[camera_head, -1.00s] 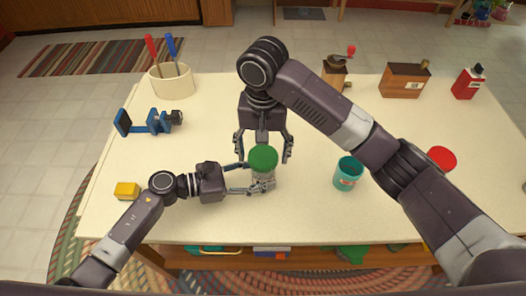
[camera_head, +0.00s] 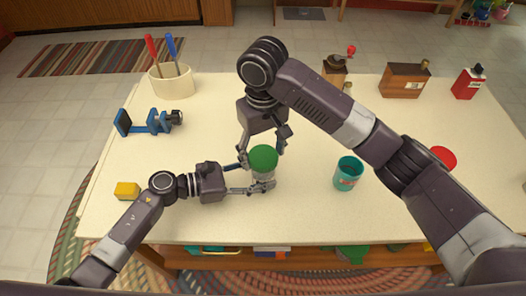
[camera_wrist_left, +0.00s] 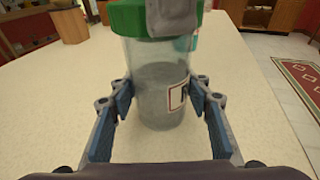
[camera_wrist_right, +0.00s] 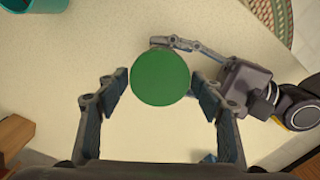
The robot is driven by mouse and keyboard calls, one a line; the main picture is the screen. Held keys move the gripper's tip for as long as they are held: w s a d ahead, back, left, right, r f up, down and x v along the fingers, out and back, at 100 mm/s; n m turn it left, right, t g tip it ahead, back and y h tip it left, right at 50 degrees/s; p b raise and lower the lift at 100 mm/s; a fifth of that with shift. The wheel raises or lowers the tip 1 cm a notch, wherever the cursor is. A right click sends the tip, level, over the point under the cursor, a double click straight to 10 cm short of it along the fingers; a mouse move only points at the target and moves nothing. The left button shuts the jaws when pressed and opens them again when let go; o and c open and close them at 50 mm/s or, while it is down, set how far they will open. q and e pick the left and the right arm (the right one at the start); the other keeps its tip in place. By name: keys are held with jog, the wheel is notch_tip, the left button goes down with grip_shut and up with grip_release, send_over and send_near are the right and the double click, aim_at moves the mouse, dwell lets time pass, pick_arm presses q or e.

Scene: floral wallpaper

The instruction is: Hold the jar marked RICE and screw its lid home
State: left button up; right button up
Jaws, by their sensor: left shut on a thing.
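A clear jar with grey contents (camera_wrist_left: 155,88) stands on the table. Its red-edged label (camera_wrist_left: 178,95) shows only part of one letter, so I cannot read the word. A green lid (camera_head: 263,157) sits on its mouth; how far down it is threaded I cannot tell. My left gripper (camera_head: 262,188) is shut on the jar's body from the left. My right gripper (camera_wrist_right: 160,82) points down from above, with one finger on each side of the lid (camera_wrist_right: 160,76). Its fingertips are at or very near the rim; contact is unclear.
A teal cup-like container (camera_head: 348,174) stands right of the jar, and a red disc (camera_head: 443,157) lies farther right. A yellow block (camera_head: 127,190), a blue clamp-like tool (camera_head: 150,122) and a crock (camera_head: 172,82) with screwdrivers are at left. A grinder, wooden box and red can stand at back.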

aim_at(263, 156)
jog(key=c, duration=0.5)
jog(key=shift+m, duration=2)
jog(key=shift+c, duration=0.2)
jog(key=o, duration=1)
jog(key=shift+o, duration=0.2)
jog(key=shift+r, duration=3.55)
pick_arm(q)
jog(key=o, duration=1.2)
jog(key=shift+a, duration=0.1)
